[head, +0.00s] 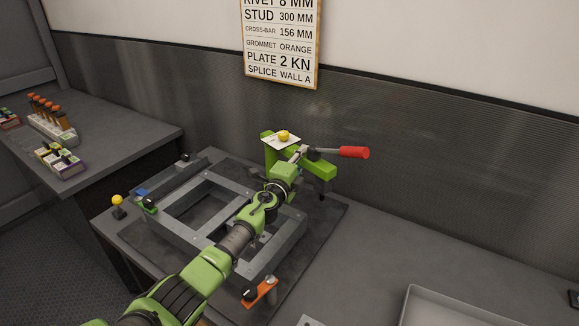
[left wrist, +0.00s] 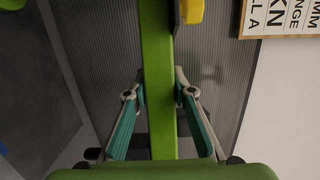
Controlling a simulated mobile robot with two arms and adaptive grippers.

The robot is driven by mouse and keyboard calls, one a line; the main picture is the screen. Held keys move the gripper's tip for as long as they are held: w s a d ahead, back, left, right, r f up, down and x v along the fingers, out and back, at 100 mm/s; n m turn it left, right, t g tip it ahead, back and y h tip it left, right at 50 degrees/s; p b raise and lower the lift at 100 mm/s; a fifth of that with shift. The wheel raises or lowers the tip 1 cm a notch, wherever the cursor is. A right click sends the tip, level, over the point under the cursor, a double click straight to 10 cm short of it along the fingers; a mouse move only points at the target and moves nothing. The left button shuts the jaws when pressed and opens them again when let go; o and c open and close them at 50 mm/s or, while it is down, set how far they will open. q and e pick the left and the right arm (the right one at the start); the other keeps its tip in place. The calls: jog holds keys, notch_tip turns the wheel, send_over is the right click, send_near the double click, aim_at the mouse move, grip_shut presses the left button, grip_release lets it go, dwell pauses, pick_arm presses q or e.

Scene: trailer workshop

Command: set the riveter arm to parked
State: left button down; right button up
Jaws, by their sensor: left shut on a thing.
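The yellow knob also shows there at the top (left wrist: 191,11). My right gripper is not in view.
A grey metal frame (head: 182,238) lies on a dark mat under my left arm. An orange clamp (head: 262,292) stands at its front and a yellow-topped knob (head: 117,202) at its left. A grey tray (head: 470,308) is at front right. A sign (head: 280,45) hangs behind.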

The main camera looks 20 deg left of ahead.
pick_arm(q)
jog(key=shift+w+d+n+y+b, duration=0.4)
jog(key=shift+w+n+y+b, duration=0.15)
jog(key=shift+y, duration=0.15)
jog(key=w+n+y+b, duration=0.1)
jog(key=b, duration=0.2)
jog(key=w+n+y+b, duration=0.1)
jog(key=w+y+b, duration=0.1)
jog(key=b, duration=0.1)
jog(key=w+n+y+b, duration=0.1)
jog(key=y+b, duration=0.1)
jog(key=b, duration=0.1)
jog(key=shift+w+d+r+g, duration=0.2)
jog(key=shift+d+g, duration=0.15)
jog(key=shift+g, duration=0.05)
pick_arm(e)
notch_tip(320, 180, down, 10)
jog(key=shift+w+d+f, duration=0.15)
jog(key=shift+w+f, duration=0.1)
pick_arm(q)
jog(key=shift+r, duration=0.1)
jog(key=c, duration=1.7)
grip_release()
jog(key=shift+w+f, duration=0.1)
jog(key=shift+f, duration=0.15)
jog(key=shift+d, duration=0.1)
